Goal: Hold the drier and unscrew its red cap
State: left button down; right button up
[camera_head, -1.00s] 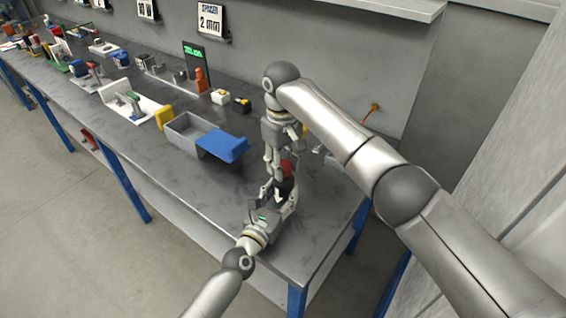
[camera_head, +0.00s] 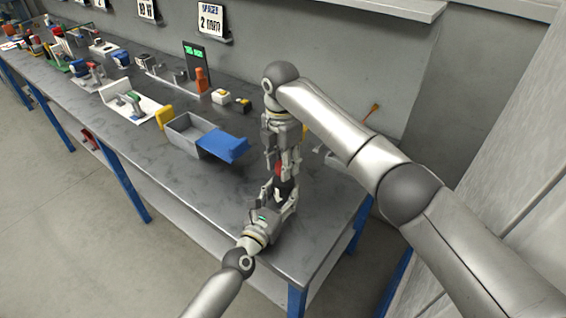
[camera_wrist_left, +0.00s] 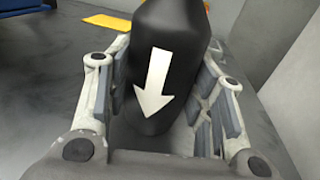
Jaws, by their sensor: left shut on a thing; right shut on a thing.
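The drier (camera_wrist_left: 182,38) is a black body with a white arrow, and fills the middle of the left wrist view. In the head view the drier (camera_head: 284,187) stands near the bench's right end, mostly hidden by the grippers. My left gripper (camera_head: 281,197) is shut on the black body, with a finger on each side. The red cap (camera_head: 279,172) shows as a small patch above the body. My right gripper (camera_head: 287,168) points down from above and is shut on the red cap, its fingers partly covering it.
A yellow block (camera_head: 164,115) and several fixtures stand farther left. The wall is close behind my right arm. The bench's front stretch is clear.

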pick_arm(q)
jog(key=shift+f, duration=0.1)
pick_arm(e)
jog(key=shift+n, duration=0.5)
jog(key=shift+r, duration=0.15)
jog(key=shift+r, duration=0.95)
jog(key=shift+r, duration=2)
pick_arm(q)
jog(key=c, duration=0.6)
grip_release()
jog(key=shift+s, duration=0.1)
